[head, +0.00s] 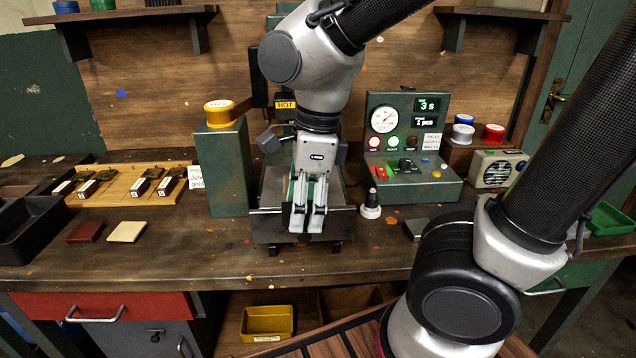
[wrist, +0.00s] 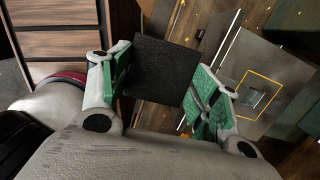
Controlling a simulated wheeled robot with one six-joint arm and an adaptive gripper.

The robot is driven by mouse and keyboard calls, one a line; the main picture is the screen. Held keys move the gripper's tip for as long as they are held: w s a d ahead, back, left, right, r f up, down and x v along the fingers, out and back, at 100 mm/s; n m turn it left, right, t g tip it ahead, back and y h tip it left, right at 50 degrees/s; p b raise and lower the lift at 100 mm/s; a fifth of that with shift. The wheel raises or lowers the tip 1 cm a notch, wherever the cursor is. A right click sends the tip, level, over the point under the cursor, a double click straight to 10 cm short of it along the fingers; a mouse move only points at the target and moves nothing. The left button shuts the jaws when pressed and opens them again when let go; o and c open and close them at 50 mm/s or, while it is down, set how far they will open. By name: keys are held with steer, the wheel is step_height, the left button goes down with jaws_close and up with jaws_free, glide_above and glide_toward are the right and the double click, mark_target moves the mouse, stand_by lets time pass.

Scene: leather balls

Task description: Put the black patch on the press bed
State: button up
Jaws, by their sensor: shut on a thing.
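My gripper (head: 308,222) points down in front of the press in the head view. In the wrist view my gripper (wrist: 160,82) has its green-padded fingers closed on the black patch (wrist: 162,68), a dark square held between them. The press bed (head: 338,196) is a grey metal plate partly hidden behind my gripper. In the wrist view the press bed (wrist: 238,52) lies to the right of the patch, with a yellow square outline on it. The patch appears apart from the bed outline.
A red patch (head: 85,232) and a cream patch (head: 127,232) lie on the bench at left, near a wooden rack (head: 125,190) of stamps. A green control box (head: 408,150) and a small black-topped stamp (head: 371,205) stand right of the press.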

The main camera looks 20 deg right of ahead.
steer(key=shift+s+d, duration=0.1)
steer(key=shift+d, duration=0.05)
steer(key=shift+m, duration=0.3)
steer(key=w+d, duration=0.1)
steer(key=w, duration=0.4)
steer(key=w+d, duration=0.2)
steer(key=w, duration=0.4)
steer(key=w+d, duration=0.2)
steer(key=w, duration=0.3)
steer(key=shift+w+d, duration=0.1)
steer(key=shift+w, duration=0.1)
steer(key=shift+w+d+f, duration=0.1)
steer(key=shift+w+f, duration=0.1)
steer(key=shift+f, duration=0.7)
steer(key=shift+w+f, duration=0.2)
steer(key=shift+f, duration=0.65)
steer(key=shift+f, duration=0.2)
steer(key=o, duration=0.7)
steer(key=shift+o, duration=0.2)
steer(key=shift+r, duration=0.15)
